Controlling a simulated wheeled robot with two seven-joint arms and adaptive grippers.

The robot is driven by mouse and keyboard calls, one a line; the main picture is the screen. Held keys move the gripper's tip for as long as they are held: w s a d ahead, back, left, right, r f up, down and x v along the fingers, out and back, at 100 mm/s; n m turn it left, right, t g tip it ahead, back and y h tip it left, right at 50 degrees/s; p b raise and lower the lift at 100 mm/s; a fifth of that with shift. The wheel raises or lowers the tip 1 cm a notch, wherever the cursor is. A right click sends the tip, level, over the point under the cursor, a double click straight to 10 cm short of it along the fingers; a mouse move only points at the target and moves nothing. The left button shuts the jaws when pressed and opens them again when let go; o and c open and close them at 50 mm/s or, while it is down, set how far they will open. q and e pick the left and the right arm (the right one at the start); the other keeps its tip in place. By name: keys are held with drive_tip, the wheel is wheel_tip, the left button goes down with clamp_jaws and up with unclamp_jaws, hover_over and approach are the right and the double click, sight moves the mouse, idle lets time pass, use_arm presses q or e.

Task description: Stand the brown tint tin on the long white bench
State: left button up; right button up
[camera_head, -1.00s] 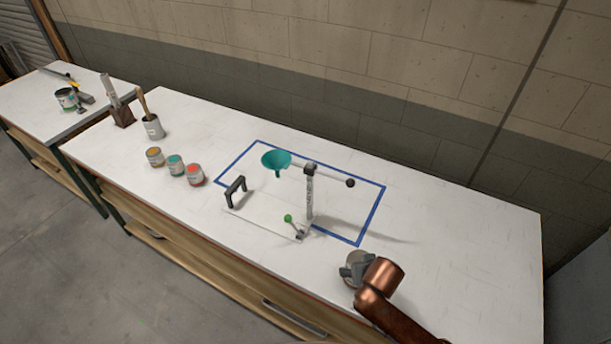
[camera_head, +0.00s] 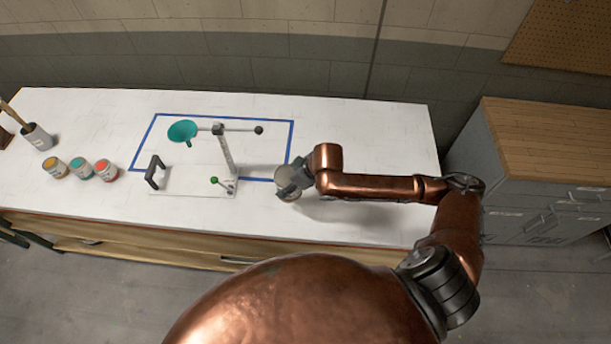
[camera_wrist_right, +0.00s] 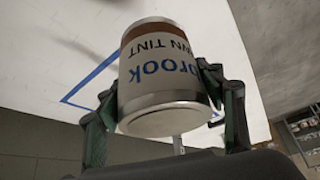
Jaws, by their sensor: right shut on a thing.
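The brown tint tin (camera_wrist_right: 160,75) fills the middle of the right wrist view, with a white label, blue and dark lettering upside down in the picture, a brown band and a silver rim. My right gripper (camera_wrist_right: 163,100) is shut on its sides, one finger on each side. In the head view the tin (camera_head: 288,190) is partly hidden by my right gripper (camera_head: 293,180), beside the near right corner of the blue outline. It is over the long white bench (camera_head: 380,150); I cannot tell whether it touches the top. My left gripper is not in view.
Ochre, teal and red tins (camera_head: 107,171) stand farther left. The bench is bare to the right, beyond my arm. A wood-topped grey cabinet (camera_head: 560,130) is at right.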

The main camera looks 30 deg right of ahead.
drive_tip(key=shift+w+d+f+p, duration=0.3)
drive_tip(key=shift+w+d+f, duration=0.05)
drive_tip(key=shift+d+f, duration=1.6)
drive_tip(key=shift+w+d+f+p, duration=0.25)
drive_tip(key=shift+w+d+f, duration=0.1)
drive_tip(key=shift+d+f, duration=1.6)
drive_tip(key=shift+w+d+f+p, duration=0.3)
drive_tip(key=shift+w+d+f, duration=0.05)
drive_tip(key=shift+d+f, duration=1.55)
drive_tip(key=shift+a+f, duration=0.1)
drive_tip(key=shift+f, duration=0.15)
drive_tip(key=o, duration=1.5)
drive_tip(key=shift+c, duration=0.2)
drive_tip(key=shift+r, duration=0.1)
drive_tip(key=v, duration=1.2)
